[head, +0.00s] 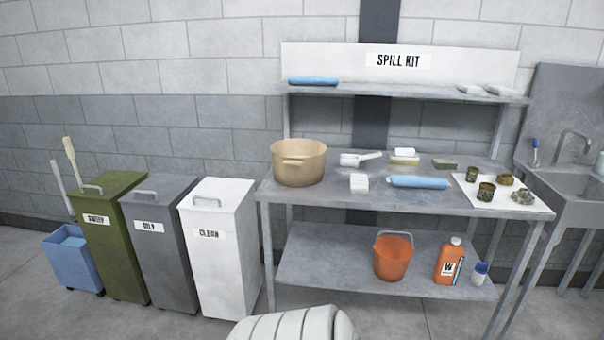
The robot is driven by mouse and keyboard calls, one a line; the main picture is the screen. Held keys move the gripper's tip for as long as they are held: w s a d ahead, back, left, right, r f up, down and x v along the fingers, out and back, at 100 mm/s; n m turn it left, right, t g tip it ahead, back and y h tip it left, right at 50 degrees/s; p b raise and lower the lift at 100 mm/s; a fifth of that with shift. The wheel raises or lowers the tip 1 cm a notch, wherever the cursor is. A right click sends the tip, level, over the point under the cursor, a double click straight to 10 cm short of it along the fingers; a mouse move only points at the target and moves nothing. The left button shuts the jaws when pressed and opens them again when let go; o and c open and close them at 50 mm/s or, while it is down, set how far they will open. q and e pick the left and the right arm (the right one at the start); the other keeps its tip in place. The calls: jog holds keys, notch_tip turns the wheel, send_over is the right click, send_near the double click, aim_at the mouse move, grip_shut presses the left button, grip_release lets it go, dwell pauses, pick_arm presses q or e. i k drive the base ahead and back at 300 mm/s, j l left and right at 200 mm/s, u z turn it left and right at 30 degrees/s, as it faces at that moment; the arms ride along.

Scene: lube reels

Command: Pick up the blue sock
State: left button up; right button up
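Two long blue rolls look like the blue sock. One blue sock (418,182) lies flat on the middle level of the grey metal bench (330,205), right of centre. Another blue roll (313,81) lies on the upper shelf (400,91) at its left end, under the spill kit sign. Neither is touched by anything of mine. Neither of my grippers is in view.
A tan pot (298,163), a white scoop (360,158) and a white block (359,184) share the bench. A white mat (535,208) with small dark parts lies right of the sock. An orange bucket (393,257) is below. Bins (220,250) stand left; a sink (575,182) is right.

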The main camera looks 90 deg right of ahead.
aim_at(399, 180)
jog(key=z, duration=3.55)
jog(key=u, duration=0.45)
jog(key=i+l+u, duration=0.15)
jog(key=l, duration=0.25)
jog(key=i+l+u, duration=0.2)
jog(key=l, duration=0.2)
jog(key=i+l+u, duration=0.15)
jog(key=l, duration=0.25)
jog(key=l+u, duration=0.2)
jog(key=l, duration=0.25)
jog(key=i+l+u, duration=0.15)
jog(key=l, duration=0.3)
jog(key=k, duration=0.05)
